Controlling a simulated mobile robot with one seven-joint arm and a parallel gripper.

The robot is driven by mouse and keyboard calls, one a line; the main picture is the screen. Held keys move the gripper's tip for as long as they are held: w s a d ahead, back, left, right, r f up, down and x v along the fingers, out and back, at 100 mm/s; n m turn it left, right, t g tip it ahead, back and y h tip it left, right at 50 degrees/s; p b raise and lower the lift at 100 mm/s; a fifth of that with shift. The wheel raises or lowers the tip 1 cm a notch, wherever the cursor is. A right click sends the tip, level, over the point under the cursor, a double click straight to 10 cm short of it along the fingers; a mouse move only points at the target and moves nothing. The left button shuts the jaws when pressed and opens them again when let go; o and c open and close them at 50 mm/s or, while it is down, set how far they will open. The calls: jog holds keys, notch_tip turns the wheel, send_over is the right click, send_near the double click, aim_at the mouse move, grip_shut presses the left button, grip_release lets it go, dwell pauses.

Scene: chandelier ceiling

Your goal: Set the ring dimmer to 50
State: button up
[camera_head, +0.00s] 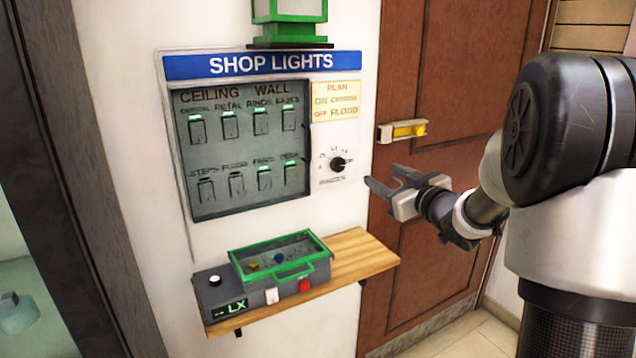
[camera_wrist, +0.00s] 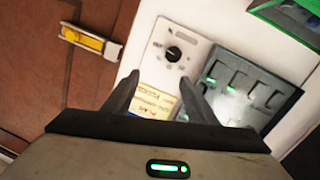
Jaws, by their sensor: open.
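The ring dimmer is a black round knob (camera_head: 338,163) on a white plate with scale marks, at the right of the SHOP LIGHTS panel. In the wrist view the knob (camera_wrist: 174,53) shows between and beyond the fingertips. The scale figures are too small to read, so I cannot tell its setting. My gripper (camera_head: 385,184) is open and empty, to the right of the knob and slightly below it in the head view, apart from it. The two dark fingers also show in the wrist view (camera_wrist: 160,92).
A switch board (camera_head: 243,150) with several lit switches is left of the knob. A yellow plan label (camera_head: 336,101) is above it. A wooden shelf (camera_head: 362,250) below bears a grey box with a green-framed lid (camera_head: 272,258). A brown door with a yellow latch (camera_head: 403,130) is at the right.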

notch_tip(320, 180, down, 3)
jog(key=n+y, duration=0.1)
jog(key=y, duration=0.1)
send_near(340, 165)
jog(key=shift+y, duration=0.3)
jog(key=x, duration=0.8)
jog(key=shift+w, duration=0.4)
jog(key=shift+c, duration=0.3)
jog(key=c, duration=1)
